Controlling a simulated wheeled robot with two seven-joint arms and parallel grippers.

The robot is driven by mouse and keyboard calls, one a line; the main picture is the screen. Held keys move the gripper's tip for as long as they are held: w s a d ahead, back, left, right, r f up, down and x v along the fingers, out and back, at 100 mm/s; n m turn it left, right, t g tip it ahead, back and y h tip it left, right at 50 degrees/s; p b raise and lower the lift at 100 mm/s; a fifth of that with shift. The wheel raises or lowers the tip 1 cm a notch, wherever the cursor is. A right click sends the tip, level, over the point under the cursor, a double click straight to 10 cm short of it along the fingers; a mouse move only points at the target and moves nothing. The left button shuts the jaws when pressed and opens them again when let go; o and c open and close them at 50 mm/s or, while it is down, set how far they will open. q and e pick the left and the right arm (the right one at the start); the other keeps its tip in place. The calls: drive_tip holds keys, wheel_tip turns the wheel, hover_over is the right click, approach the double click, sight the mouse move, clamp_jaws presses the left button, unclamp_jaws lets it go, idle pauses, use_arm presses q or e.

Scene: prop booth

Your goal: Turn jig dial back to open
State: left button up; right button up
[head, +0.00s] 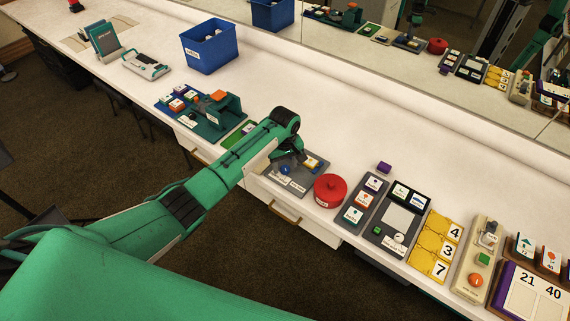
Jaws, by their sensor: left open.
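A grey jig board (297,183) lies on the white counter near its front edge, with small labels on it. A small blue round part (285,170), perhaps the dial, shows on the board; its setting is too small to read. A yellow and white piece (312,162) sits toward the board's back right. My left gripper (291,157) is over the back left of the board, pointing down, open. My arm and wrist hide part of the board, and I cannot tell whether the fingers touch anything. My right gripper is not in view.
Card trays and yellow number tiles (436,246) line the right. The counter behind is clear, up to a mirror.

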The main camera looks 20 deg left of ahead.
use_arm(q)
drive_tip(key=shift+f, duration=0.4)
drive_tip(key=c, duration=1)
drive_tip(key=shift+o, duration=0.2)
